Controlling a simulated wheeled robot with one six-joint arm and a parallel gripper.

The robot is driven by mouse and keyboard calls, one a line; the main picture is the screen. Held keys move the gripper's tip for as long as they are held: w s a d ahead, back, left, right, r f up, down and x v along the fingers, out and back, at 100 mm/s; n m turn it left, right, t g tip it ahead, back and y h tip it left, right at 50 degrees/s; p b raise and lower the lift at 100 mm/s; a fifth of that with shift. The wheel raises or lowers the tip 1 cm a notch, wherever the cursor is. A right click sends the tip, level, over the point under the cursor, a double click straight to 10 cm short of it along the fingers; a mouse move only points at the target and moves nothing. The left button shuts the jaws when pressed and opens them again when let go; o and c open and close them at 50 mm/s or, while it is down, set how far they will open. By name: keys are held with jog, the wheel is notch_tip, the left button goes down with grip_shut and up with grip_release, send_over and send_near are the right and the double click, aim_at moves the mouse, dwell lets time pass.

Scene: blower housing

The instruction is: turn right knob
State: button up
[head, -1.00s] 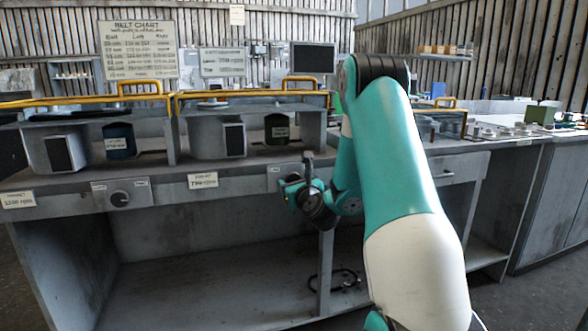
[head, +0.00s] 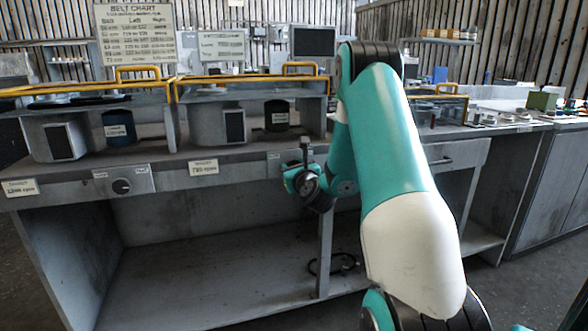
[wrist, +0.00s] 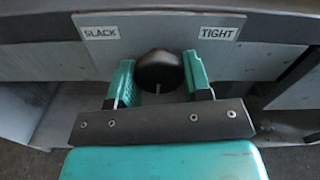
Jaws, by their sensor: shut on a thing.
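The right knob (wrist: 160,68) is dark and round. In the wrist view it sits on a grey panel between a SLACK label (wrist: 102,33) on the left and a TIGHT label (wrist: 218,33) on the right. A thin light line at its lower edge points roughly down. My gripper (wrist: 159,78) is shut on the knob, with one teal finger on each side. In the head view my gripper (head: 303,180) is at the bench's front panel, and it hides the knob there.
A similar left knob (head: 121,186) is on the same bench front (head: 230,172). Two blower housings (head: 62,138) (head: 218,126) stand on top behind yellow rails (head: 250,78). Below is an open shelf (head: 200,290) with a dark looped item (head: 335,263).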

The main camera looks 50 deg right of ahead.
jog(key=n, duration=0.5)
jog(key=shift+n+b, duration=0.3)
jog(key=shift+n, duration=0.1)
jog(key=n+b, duration=0.1)
jog(key=n, duration=0.4)
jog(key=shift+d, duration=0.1)
jog(key=n+b, duration=0.2)
jog(key=n, duration=0.3)
jog(key=shift+s+r+n, duration=0.1)
jog(key=shift+n, duration=0.3)
jog(key=shift+r+n+b, duration=0.15)
jog(key=shift+n+b, duration=1.25)
jog(key=shift+n, duration=1.1)
jog(key=o, duration=0.9)
jog(key=shift+o, duration=0.2)
